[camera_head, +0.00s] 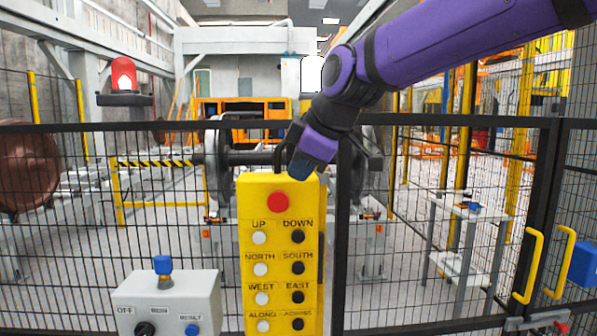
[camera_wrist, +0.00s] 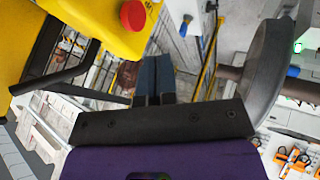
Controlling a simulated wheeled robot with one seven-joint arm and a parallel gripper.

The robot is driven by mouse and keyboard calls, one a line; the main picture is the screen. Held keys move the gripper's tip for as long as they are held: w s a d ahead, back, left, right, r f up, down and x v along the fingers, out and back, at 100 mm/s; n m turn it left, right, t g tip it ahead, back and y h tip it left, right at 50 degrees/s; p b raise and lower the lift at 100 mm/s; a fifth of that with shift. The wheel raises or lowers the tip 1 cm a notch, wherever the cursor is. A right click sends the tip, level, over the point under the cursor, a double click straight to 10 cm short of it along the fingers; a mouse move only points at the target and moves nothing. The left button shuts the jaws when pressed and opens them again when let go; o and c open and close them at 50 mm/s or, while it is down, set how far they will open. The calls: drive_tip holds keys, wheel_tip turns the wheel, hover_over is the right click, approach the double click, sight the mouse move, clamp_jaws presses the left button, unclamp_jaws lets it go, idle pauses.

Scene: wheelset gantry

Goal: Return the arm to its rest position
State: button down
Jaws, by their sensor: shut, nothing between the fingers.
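My purple and black arm (camera_head: 440,45) reaches in from the upper right in the head view. In the wrist view my gripper (camera_wrist: 153,75) shows two dark blue fingers side by side, shut and empty. The pendant's red button (camera_wrist: 133,15) and yellow face (camera_wrist: 95,22) show at the upper left there. The button (camera_head: 278,202) is uncovered in the head view. I cannot tell whether the gripper touches the pendant.
A black mesh fence (camera_head: 440,121) with yellow door handles (camera_head: 534,265) spans the scene. A grey control box (camera_head: 166,302) with a blue-topped switch stands lower left. A wheelset (camera_head: 215,165) lies behind the fence. A red beacon (camera_head: 123,75) is at upper left.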

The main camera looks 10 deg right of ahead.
drive_tip(key=shift+d, duration=0.1)
drive_tip(key=s+d+f+m+h, duration=0.2)
drive_tip(key=s+d+f+m, duration=0.3)
drive_tip(key=s+d+m, duration=0.3)
drive_tip(key=s+d+f+m+h, duration=0.2)
drive_tip(key=s+d+f+m, duration=0.3)
drive_tip(key=s+d, duration=1)
drive_tip(key=m, duration=0.3)
drive_tip(key=shift+d+f+g, duration=0.2)
drive_tip(key=shift+d+g, duration=0.2)
